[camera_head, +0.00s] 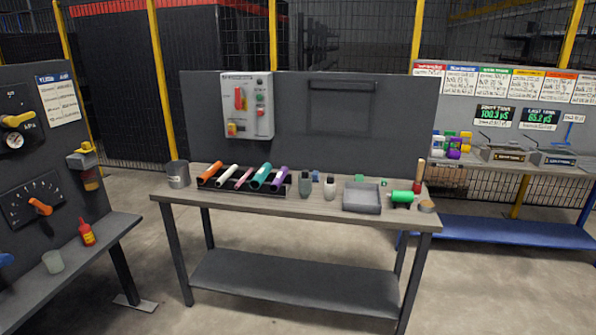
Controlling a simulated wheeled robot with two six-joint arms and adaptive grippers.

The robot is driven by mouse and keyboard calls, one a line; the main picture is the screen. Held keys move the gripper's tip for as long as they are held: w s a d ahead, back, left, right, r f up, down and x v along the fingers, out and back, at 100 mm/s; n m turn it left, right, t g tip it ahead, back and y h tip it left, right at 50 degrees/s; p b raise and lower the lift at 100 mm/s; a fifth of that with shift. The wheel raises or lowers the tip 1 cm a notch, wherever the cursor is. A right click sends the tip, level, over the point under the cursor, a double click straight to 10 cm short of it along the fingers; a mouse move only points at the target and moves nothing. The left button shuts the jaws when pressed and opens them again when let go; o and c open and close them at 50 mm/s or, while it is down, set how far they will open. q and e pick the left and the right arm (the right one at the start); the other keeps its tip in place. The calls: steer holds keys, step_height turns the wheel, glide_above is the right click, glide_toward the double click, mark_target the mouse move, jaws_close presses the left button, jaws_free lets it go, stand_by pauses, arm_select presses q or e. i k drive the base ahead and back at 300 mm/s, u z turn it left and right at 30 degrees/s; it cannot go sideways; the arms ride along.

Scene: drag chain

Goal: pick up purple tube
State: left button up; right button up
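The purple tube (280,178) leans in a black rack (243,188) on the workbench. It is the rightmost of several tubes there, just right of the teal tube (261,176). An orange tube (210,172), a white tube (227,174) and a pinkish tube (243,178) stand further left in the same rack. The lower ends of the tubes are partly hidden by the rack. Neither of my grippers is in view.
The workbench (335,211) also holds a dark cup (178,174), two small bottles (305,185) (330,187), a grey tray (362,198) and a green cylinder (402,197). A control box (248,105) hangs on the back panel. The floor before the bench is clear.

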mark_target(274, 187)
steer(key=z, duration=1)
steer(key=i, duration=2.25)
steer(key=u, duration=3.1)
